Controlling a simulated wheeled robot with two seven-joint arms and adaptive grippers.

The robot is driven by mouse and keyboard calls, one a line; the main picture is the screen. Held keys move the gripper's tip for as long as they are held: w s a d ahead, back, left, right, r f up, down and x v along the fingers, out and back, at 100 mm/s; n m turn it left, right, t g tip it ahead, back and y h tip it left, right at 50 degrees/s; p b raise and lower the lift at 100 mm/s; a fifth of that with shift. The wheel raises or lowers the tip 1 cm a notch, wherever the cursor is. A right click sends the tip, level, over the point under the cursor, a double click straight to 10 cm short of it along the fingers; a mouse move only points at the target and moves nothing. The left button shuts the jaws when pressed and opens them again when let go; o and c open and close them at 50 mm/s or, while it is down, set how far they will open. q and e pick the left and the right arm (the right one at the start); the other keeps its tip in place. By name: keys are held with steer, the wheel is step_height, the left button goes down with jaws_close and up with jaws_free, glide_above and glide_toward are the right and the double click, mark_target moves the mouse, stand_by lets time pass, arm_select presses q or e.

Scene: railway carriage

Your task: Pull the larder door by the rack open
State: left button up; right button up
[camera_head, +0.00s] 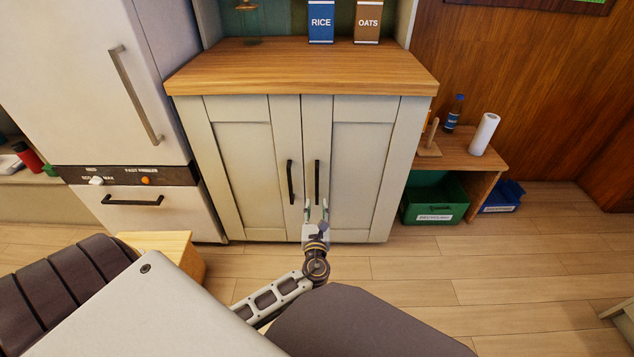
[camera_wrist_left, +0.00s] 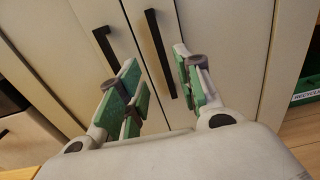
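The cream larder cabinet has two closed doors under a wooden top. The right door (camera_head: 362,170), on the side of the low wooden rack (camera_head: 487,162), has a black upright bar handle (camera_head: 317,182), also in the left wrist view (camera_wrist_left: 160,50). The left door (camera_head: 243,165) has a matching handle (camera_head: 290,182), also in the left wrist view (camera_wrist_left: 107,48). My left gripper (camera_head: 316,207) is open at the lower end of the right handle. In the left wrist view its fingers (camera_wrist_left: 157,64) stand either side of that handle; contact cannot be told. My right gripper is not in view.
A white fridge (camera_head: 90,75) stands left of the larder, with a wooden box (camera_head: 170,250) in front. The rack carries a bottle and a paper roll (camera_head: 484,134); a green crate (camera_head: 435,200) and a blue bin (camera_head: 503,196) sit below.

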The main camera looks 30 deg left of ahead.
mark_target(317, 182)
arm_select(q)
steer(key=b+x, duration=0.3)
steer(key=x, duration=0.8)
steer(key=shift+d, duration=0.1)
steer(key=shift+b+x, duration=0.6)
steer(key=shift+x, duration=0.45)
steer(key=shift+w, duration=0.25)
steer(key=shift+a, duration=0.2)
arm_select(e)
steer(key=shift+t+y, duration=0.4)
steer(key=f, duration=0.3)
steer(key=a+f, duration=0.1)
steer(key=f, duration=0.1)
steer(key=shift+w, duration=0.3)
arm_select(q)
steer(key=c, duration=0.8)
jaws_close()
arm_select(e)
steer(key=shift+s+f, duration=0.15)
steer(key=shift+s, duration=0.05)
